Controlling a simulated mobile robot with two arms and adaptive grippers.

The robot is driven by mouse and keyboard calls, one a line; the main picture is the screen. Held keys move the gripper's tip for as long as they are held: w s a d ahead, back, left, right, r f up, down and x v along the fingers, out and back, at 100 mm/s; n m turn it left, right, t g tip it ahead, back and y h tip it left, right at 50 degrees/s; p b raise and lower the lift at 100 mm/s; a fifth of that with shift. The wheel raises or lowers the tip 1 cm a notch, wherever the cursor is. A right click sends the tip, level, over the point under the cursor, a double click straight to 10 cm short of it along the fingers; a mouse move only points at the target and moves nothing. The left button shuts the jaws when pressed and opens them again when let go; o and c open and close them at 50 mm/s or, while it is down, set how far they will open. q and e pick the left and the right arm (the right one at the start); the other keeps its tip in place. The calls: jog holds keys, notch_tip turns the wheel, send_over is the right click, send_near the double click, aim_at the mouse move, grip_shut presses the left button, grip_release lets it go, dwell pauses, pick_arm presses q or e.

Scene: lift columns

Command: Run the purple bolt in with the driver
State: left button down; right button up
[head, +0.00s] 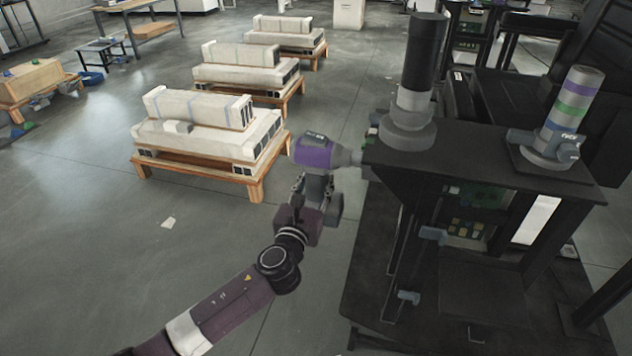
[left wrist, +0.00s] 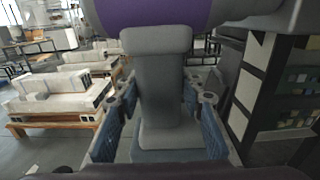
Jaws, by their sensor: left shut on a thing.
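The driver (head: 312,153), with a purple body and grey nose, is held level at the left edge of the black stand (head: 480,165). Its nose points right, at the stand's side near the top. My left gripper (head: 316,188) is shut on the driver's grey handle from below. In the left wrist view the handle (left wrist: 160,75) stands between my blue-padded fingers (left wrist: 158,118), with the purple body above. The purple bolt cannot be made out; the driver's nose and the stand's edge may hide it. I cannot tell whether the nose touches anything. My right gripper is not in view.
A dark column (head: 424,60) on a grey collar and a banded green and purple cylinder (head: 575,100) stand on the black stand. Pallets with white blocks (head: 205,135) stand to the left. The grey floor (head: 110,240) at front left is mostly clear.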

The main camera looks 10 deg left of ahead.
pick_arm(q)
jog(key=shift+a+r, duration=0.25)
jog(key=shift+a, duration=0.5)
jog(key=shift+a+p, duration=0.3)
jog(key=shift+a, duration=0.4)
jog(key=shift+w+a, duration=0.1)
jog(key=shift+a, duration=0.85)
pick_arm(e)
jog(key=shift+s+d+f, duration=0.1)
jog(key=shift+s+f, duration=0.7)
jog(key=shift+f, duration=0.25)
pick_arm(q)
jog(key=shift+a, duration=0.1)
jog(key=a, duration=0.4)
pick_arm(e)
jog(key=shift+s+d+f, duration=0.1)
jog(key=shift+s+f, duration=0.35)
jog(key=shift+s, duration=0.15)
pick_arm(q)
jog(key=shift+d, duration=0.1)
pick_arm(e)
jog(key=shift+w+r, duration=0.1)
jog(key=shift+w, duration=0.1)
